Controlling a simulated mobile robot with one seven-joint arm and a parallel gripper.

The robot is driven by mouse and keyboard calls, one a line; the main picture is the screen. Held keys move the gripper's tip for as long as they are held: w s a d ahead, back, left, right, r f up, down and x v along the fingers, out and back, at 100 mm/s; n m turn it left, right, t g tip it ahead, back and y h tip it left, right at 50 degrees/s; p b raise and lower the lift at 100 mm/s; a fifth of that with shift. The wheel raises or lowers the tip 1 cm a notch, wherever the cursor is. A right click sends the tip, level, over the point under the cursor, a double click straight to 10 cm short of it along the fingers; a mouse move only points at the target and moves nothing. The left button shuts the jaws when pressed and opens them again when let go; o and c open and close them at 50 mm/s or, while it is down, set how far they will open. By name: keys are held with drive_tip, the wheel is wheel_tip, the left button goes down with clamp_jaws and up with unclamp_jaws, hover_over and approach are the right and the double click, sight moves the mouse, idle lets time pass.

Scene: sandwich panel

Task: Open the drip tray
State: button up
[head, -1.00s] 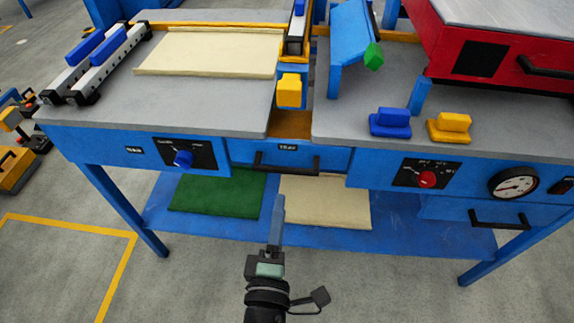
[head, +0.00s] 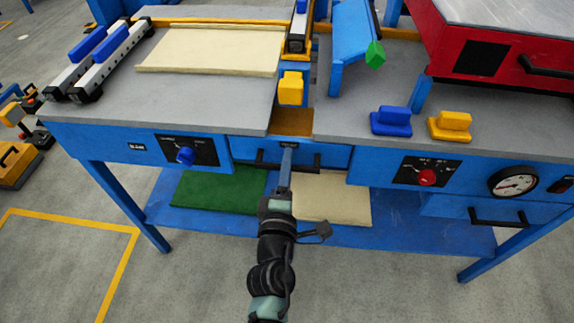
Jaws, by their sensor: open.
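The drip tray is the blue drawer front (head: 240,147) in the middle of the workbench, with a small label at its top centre and a dark bar handle (head: 262,166) across it. The tray front sits in line with the bench front. My gripper (head: 287,152) is in front of the tray, its fingers pointing up at the label and covering the middle of the handle. The gripper is open and holds nothing visible. From this view I cannot tell whether the fingers touch the handle.
A panel with a blue knob (head: 185,156) is left of the tray; a red knob (head: 427,177) and a gauge (head: 512,183) are to the right. Another handle (head: 498,217) is at lower right. A lower shelf holds a green sheet (head: 215,192) and a cream sheet (head: 345,198).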

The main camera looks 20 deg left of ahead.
clamp_jaws()
idle(1.3)
